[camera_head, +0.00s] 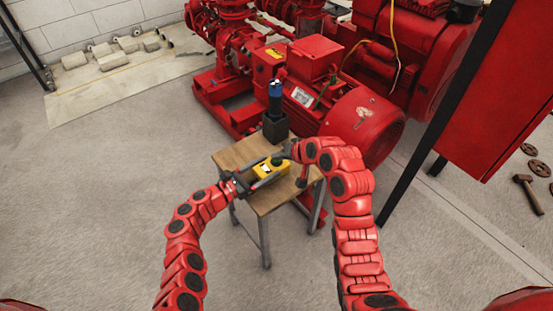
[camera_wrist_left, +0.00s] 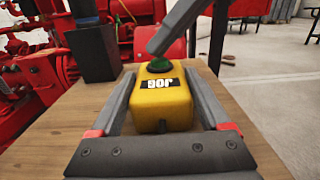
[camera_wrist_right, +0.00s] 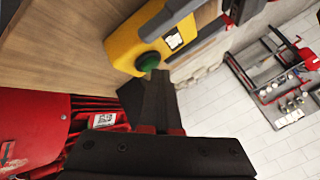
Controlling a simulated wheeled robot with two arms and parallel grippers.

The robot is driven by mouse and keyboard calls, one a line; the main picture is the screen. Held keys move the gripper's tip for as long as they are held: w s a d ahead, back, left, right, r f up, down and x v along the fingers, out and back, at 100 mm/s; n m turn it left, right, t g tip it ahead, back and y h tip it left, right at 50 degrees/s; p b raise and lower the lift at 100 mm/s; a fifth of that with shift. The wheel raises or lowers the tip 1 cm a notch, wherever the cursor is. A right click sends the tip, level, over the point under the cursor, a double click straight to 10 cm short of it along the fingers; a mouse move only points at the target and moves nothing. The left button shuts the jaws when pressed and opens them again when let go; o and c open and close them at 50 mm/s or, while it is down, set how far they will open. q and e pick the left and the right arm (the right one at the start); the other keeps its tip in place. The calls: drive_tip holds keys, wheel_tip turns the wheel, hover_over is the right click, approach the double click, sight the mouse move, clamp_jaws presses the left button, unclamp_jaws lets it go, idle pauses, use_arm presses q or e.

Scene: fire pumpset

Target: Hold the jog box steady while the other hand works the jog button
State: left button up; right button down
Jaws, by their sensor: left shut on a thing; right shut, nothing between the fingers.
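The yellow jog box (camera_head: 268,170) sits on a small wooden table. In the left wrist view the box (camera_wrist_left: 160,108) shows its JOG label and the green jog button (camera_wrist_left: 159,65) at its far end. My left gripper (camera_wrist_left: 161,78) is shut on the box, one finger along each side. My right gripper (camera_wrist_right: 156,75) is shut and empty, its fingertips right by the green button (camera_wrist_right: 147,61) in the right wrist view. In the left wrist view a grey finger tip hangs just over the button. I cannot tell whether it touches.
The wooden table (camera_head: 236,156) also bears a dark block (camera_head: 275,128) with a blue-topped piece behind the box. The red pump and motor (camera_head: 363,122) stand close behind. A red panel on black legs (camera_head: 495,90) is at the right. Open floor lies to the left.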

drive_tip(key=shift+r, duration=0.65)
drive_tip(key=shift+r, duration=0.1)
wheel_tip(320, 180, up, 5)
drive_tip(key=shift+f, duration=0.1)
idle(0.6)
use_arm(q)
drive_tip(key=o, duration=1.6)
drive_tip(key=shift+c, duration=0.2)
